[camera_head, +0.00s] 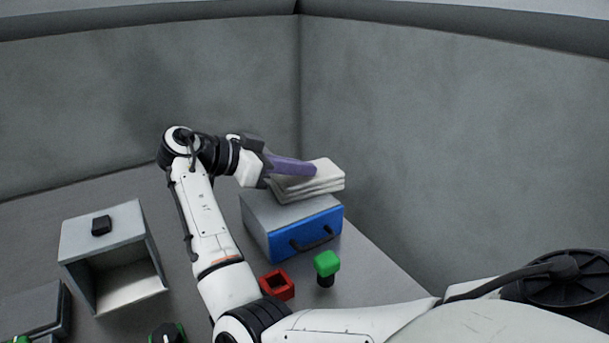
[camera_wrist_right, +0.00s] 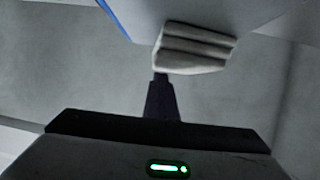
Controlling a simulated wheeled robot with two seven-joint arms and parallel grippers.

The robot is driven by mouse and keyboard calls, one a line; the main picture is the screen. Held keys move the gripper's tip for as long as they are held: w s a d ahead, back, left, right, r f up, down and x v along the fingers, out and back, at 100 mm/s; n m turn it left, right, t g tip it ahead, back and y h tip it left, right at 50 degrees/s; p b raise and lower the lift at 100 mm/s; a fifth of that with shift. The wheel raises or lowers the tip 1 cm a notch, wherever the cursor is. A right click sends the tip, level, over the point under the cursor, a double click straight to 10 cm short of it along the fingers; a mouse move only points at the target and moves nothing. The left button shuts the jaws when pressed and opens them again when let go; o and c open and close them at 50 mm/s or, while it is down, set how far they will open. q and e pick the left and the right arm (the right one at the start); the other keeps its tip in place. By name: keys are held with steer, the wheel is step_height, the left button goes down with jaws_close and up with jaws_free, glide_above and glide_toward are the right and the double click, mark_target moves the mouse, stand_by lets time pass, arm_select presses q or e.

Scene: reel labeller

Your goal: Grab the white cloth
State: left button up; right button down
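The white cloth (camera_head: 322,178) is a folded stack of several layers. It lies on top of a grey box with a blue front (camera_head: 318,227). My right gripper (camera_head: 308,169) reaches it from the left, its purple finger over the cloth's upper left part in the head view. In the right wrist view the cloth (camera_wrist_right: 195,48) is at the top centre, and a dark finger (camera_wrist_right: 161,80) ends at its lower left corner. Only one finger shape shows, so I cannot tell the opening or any grip. My left gripper is out of view.
A grey open-fronted box (camera_head: 75,245) with a small black block (camera_head: 101,225) on top stands at the left. A red square holder (camera_head: 277,286) and a green-topped knob (camera_head: 326,264) are in front of the blue-fronted box. Grey walls (camera_head: 400,130) close the back and right.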

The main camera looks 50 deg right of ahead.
step_height(320, 180, up, 6)
steer(key=shift+s+f, duration=0.15)
steer(key=shift+f, duration=0.05)
steer(key=c, duration=0.5)
jaws_free()
